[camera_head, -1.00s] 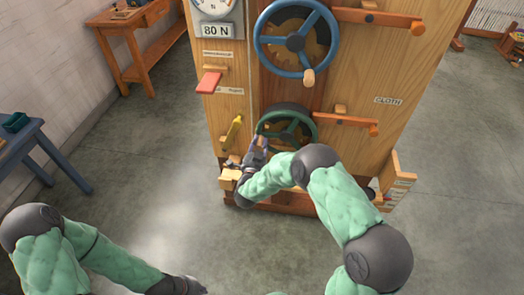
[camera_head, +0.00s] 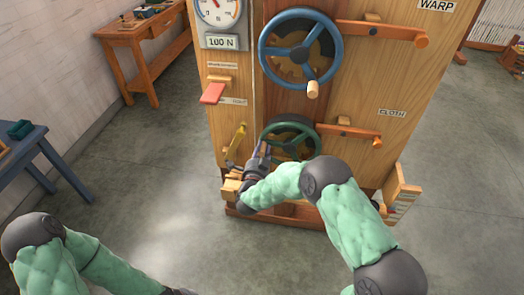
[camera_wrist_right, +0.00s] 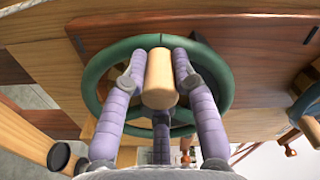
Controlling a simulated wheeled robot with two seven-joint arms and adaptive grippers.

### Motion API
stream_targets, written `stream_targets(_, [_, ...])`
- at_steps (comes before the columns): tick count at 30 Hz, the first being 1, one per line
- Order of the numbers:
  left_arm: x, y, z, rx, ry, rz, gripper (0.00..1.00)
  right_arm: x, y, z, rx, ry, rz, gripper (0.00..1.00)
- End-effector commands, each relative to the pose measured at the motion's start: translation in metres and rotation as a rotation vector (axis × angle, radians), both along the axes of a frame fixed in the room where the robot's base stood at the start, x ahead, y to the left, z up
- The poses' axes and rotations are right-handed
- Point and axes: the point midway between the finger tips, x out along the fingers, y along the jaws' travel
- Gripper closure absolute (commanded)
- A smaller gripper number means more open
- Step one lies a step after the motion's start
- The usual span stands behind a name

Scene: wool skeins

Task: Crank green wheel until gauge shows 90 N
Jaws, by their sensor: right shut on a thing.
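The green wheel (camera_head: 313,146) is mounted low on the front of the wooden cabinet. My right gripper (camera_head: 264,150) is at its left side. In the right wrist view the purple fingers (camera_wrist_right: 160,75) are shut on the wheel's wooden handle (camera_wrist_right: 159,85), one on each side, with the green rim (camera_wrist_right: 95,77) behind. The gauge (camera_head: 218,12) is at the top left of the cabinet, its dial cut by the frame's top edge. The display (camera_head: 221,42) under it reads 100 N. My left gripper (camera_head: 180,292) barely shows at the bottom edge; its fingers are not clear.
A blue wheel (camera_head: 262,50) with a wooden knob is above the green one. Orange levers (camera_head: 378,31) (camera_head: 350,131) project at the right. The floor around the cabinet is mostly clear.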

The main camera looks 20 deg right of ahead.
Motion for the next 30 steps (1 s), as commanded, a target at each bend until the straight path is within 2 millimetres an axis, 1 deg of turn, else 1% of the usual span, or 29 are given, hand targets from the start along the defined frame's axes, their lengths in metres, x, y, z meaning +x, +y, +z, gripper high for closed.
stream_targets(1, [0.000,0.000,0.000,0.000,0.000,0.000,1.00,0.003,0.001,0.006,-0.003,-0.011,0.004,1.00])
stream_targets(2, [0.000,0.000,0.000,0.000,0.000,0.000,1.00,0.003,0.001,0.006,-0.004,-0.012,0.005,0.66])
stream_targets(3, [0.000,0.000,0.000,0.000,0.000,0.000,1.00,0.003,0.001,0.006,-0.003,-0.011,0.004,0.55])
stream_targets(4, [0.000,0.000,0.000,0.000,0.000,0.000,1.00,0.002,0.001,0.006,-0.004,-0.012,0.003,0.48])
stream_targets(14, [0.000,0.000,0.000,0.000,0.000,0.000,1.00,0.000,0.001,0.003,-0.003,-0.004,0.002,0.48])
stream_targets(17, [0.000,0.000,0.000,0.000,0.000,0.000,1.00,-0.004,0.004,0.002,-0.002,-0.004,0.002,0.48])
stream_targets(20, [0.000,0.000,0.000,0.000,0.000,0.000,1.00,-0.015,0.011,0.002,-0.002,-0.004,0.005,0.48])
stream_targets(30, [0.000,0.000,0.000,0.000,0.000,0.000,1.00,-0.071,0.046,0.003,-0.003,-0.005,0.006,0.48])
